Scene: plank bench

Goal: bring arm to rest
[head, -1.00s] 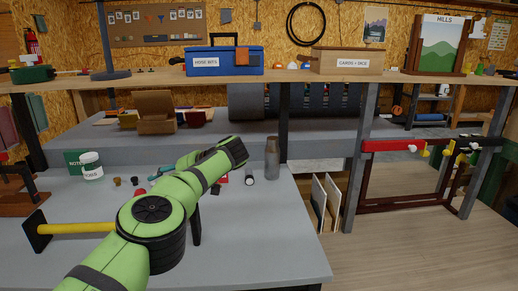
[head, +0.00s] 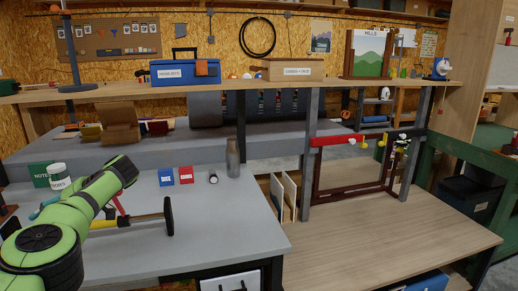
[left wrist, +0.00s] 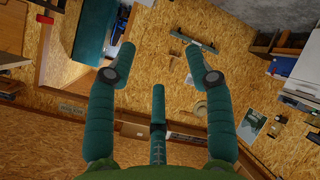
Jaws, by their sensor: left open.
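My left arm (head: 75,215) comes in from the left in the head view, bent over the left part of the grey bench. Its gripper cannot be clearly made out there. Behind the fingers that view shows plywood wall and shelves at an angle. My right gripper is in neither view.
A blue box (head: 166,177), red box (head: 186,175), flashlight (head: 213,177) and grey bottle (head: 233,158) stand behind. A white jar (head: 57,176) is far left. The bench's right front is clear.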

